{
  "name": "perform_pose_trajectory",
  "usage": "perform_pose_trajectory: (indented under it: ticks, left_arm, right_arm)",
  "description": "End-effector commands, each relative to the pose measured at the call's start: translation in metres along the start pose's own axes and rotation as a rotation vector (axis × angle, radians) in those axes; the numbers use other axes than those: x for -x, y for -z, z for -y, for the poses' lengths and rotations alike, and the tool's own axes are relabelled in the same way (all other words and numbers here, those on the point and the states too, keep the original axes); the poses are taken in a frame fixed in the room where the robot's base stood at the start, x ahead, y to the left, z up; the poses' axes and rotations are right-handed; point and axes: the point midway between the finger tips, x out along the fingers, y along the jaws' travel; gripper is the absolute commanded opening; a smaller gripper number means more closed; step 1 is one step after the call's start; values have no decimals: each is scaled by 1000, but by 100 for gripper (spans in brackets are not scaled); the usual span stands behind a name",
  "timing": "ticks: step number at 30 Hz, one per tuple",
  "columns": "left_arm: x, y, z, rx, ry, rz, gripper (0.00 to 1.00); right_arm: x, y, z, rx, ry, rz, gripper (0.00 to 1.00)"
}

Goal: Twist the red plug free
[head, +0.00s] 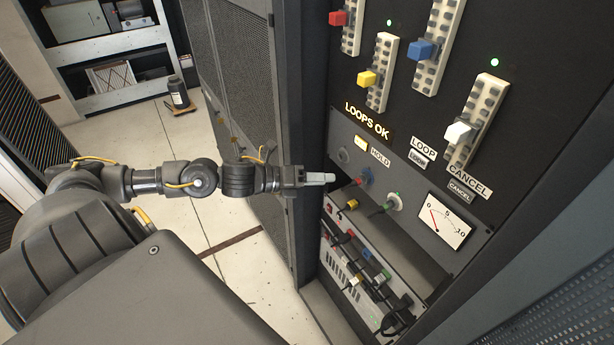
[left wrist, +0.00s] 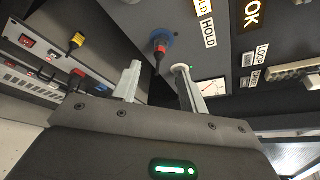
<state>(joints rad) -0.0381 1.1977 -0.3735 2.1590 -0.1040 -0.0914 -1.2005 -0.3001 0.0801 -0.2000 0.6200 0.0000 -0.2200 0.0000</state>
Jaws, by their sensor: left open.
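The red plug (left wrist: 159,50) sits in a blue-ringed socket on the grey panel. In the head view it shows small, with its blue ring, at the panel's left part (head: 365,177). My left gripper (head: 331,178) is open and empty, level with the plug and just left of it. In the left wrist view my left gripper's two fingers (left wrist: 160,82) point toward the panel, with the plug beyond and between their tips. The fingers do not visibly touch it. My right gripper is not in view.
A yellow plug (head: 351,204) hangs below. A dial meter (head: 449,220) is farther right. A lower unit (head: 370,280) carries several coloured plugs and cables. A mesh rack door (head: 235,70) stands left.

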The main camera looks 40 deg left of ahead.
Motion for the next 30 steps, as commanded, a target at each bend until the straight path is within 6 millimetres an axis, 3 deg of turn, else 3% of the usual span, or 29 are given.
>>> perform_pose_trajectory:
  ticks: [3,9,24,27,30]
  left_arm:
    - [16,1,-2,1,-5,-3,43]
    - [30,0,0,1,-1,-1,43]
    - [34,0,0,1,1,1,43]
    - [32,-2,-11,31,-15,18,43]
    - [30,-5,-45,125,-62,69,43]
  right_arm:
    - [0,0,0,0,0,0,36]
    - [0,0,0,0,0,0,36]
    - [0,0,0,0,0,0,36]
    - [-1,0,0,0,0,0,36]
    - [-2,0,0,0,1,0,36]
